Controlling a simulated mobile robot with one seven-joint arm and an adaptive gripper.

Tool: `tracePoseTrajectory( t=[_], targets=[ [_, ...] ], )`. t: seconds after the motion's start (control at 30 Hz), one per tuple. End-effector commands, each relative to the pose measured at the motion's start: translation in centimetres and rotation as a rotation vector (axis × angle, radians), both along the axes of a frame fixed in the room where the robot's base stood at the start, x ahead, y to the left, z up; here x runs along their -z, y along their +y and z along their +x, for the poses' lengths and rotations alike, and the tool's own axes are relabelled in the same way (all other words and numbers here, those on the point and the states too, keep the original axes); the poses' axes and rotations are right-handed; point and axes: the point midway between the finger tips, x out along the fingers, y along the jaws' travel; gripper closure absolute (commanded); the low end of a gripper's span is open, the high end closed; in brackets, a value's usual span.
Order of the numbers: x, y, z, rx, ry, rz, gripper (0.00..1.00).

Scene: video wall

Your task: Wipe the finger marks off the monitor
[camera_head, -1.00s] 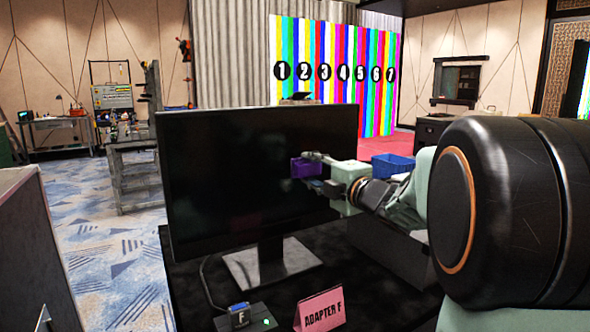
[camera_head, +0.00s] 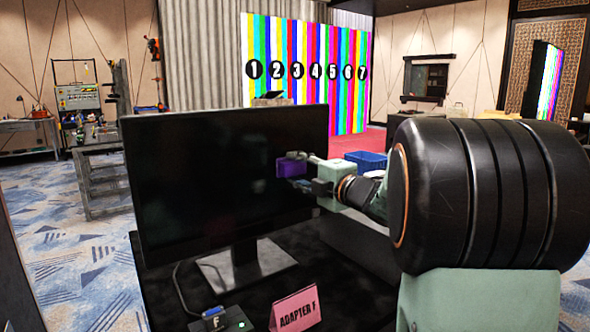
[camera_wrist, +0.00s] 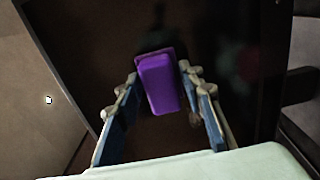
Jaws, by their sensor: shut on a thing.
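The monitor (camera_head: 215,190) stands upright on its stand, its dark screen facing me. My gripper (camera_head: 300,171) is shut on a purple block-like wiper (camera_head: 290,168) in front of the screen's right part. The wrist view shows the purple wiper (camera_wrist: 158,85) between the two fingers of my gripper (camera_wrist: 157,88), with the dark monitor screen (camera_wrist: 90,50) behind it. I cannot tell whether the wiper touches the glass. Finger marks are not clearly visible; a faint reddish patch shows on the screen's right in the wrist view.
A blue bin (camera_head: 366,161) is behind my arm. Carpet is open at left.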

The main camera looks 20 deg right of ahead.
Motion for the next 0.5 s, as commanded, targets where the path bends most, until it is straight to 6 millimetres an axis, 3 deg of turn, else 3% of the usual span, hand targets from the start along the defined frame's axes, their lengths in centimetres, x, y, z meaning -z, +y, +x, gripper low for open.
tracePoseTrajectory(
  t=[0.5],
  targets=[
    [0.0, -1.7, -4.8, 0.002, -0.001, 0.000, 0.84]
  ],
)
